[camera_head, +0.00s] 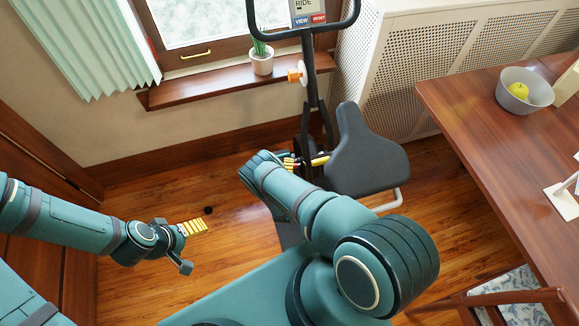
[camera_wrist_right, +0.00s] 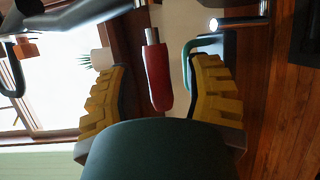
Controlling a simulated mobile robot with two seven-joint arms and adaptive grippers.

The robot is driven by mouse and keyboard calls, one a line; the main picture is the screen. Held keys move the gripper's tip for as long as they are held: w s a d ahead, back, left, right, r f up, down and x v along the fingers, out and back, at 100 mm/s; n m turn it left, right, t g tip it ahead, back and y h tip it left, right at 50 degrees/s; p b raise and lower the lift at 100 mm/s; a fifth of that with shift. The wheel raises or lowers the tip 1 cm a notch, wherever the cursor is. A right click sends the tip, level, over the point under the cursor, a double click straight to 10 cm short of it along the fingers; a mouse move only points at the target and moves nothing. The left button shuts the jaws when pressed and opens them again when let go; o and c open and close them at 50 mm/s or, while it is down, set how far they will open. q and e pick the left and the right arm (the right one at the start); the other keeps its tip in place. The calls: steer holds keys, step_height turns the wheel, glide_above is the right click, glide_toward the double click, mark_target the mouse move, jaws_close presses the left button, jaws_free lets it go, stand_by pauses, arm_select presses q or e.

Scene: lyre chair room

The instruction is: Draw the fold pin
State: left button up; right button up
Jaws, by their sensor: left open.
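A folding exercise bike (camera_head: 313,90) with a dark seat (camera_head: 365,150) stands below the window. In the right wrist view a red grip on a short grey shaft (camera_wrist_right: 156,78), apparently the fold pin, lies between the fingers of my right gripper (camera_wrist_right: 162,70). Those fingers are open, with a visible gap on each side of the red grip. In the head view my right gripper (camera_head: 305,162) is at the bike's lower frame, partly hidden by my arm; the red grip cannot be made out there. My left gripper (camera_head: 198,247) is open and empty above the floor at left.
A potted plant (camera_head: 262,60) stands on the window sill (camera_head: 220,83). A wooden table (camera_head: 480,130) with a bowl (camera_head: 524,90) is at right. The floor around my left gripper is mostly clear.

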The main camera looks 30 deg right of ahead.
step_height(320, 180, up, 10)
steer(key=shift+r, duration=0.1)
stand_by(0.5)
stand_by(0.5)
